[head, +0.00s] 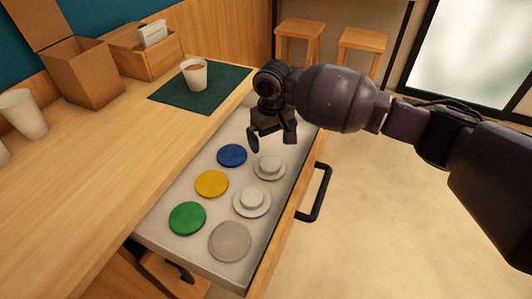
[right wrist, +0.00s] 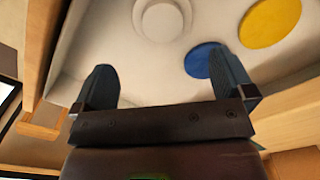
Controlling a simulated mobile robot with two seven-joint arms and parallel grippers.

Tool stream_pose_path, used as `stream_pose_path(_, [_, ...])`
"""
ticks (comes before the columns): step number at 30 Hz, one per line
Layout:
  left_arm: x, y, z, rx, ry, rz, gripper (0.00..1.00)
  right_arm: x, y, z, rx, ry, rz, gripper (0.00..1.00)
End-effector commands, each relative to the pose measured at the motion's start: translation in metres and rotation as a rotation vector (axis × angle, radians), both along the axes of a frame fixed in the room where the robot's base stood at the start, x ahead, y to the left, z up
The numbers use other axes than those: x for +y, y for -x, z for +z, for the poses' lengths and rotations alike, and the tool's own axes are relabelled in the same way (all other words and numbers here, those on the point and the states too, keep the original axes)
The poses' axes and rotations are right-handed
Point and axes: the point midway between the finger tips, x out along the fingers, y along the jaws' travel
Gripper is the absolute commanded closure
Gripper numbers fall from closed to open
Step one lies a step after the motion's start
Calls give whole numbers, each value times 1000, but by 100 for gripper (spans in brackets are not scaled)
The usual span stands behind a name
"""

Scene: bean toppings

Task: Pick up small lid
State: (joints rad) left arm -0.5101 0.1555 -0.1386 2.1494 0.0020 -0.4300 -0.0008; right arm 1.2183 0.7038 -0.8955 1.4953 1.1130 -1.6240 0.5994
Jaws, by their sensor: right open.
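An open drawer (head: 165,232) holds two white round lids with raised knobs, a far one (head: 269,167) and a nearer one (head: 252,201). I cannot tell which is the small lid. A flat grey-white disc (head: 230,241) lies closest to the drawer front corner. My right gripper (head: 272,138) is open and empty, above the far part of the drawer, just beyond the far knobbed lid. In the right wrist view, a knobbed lid (right wrist: 164,18) lies ahead of the open fingers (right wrist: 164,62), apart from them. My left gripper is not in view.
Blue (head: 232,155), yellow (head: 211,184) and green (head: 187,218) discs lie in a row beside the lids. A black drawer handle (head: 318,193) sticks out at right. The counter holds a cup (head: 195,75) on a dark mat (head: 170,97) and a cardboard box (head: 85,75).

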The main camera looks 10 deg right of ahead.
Motion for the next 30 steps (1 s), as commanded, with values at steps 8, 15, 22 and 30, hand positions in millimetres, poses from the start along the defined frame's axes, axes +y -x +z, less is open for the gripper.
stream_pose_path(8, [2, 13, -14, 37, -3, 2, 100, 0, 1, -24, 4, 1, 1, 0])
stream_pose_path(15, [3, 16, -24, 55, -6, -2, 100, 0, 1, -56, 4, 0, 1, 0])
stream_pose_path(22, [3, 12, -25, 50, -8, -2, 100, 0, 1, -68, 2, 1, 2, 0])
stream_pose_path(30, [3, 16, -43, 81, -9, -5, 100, 2, 3, -106, 5, 1, 2, 0])
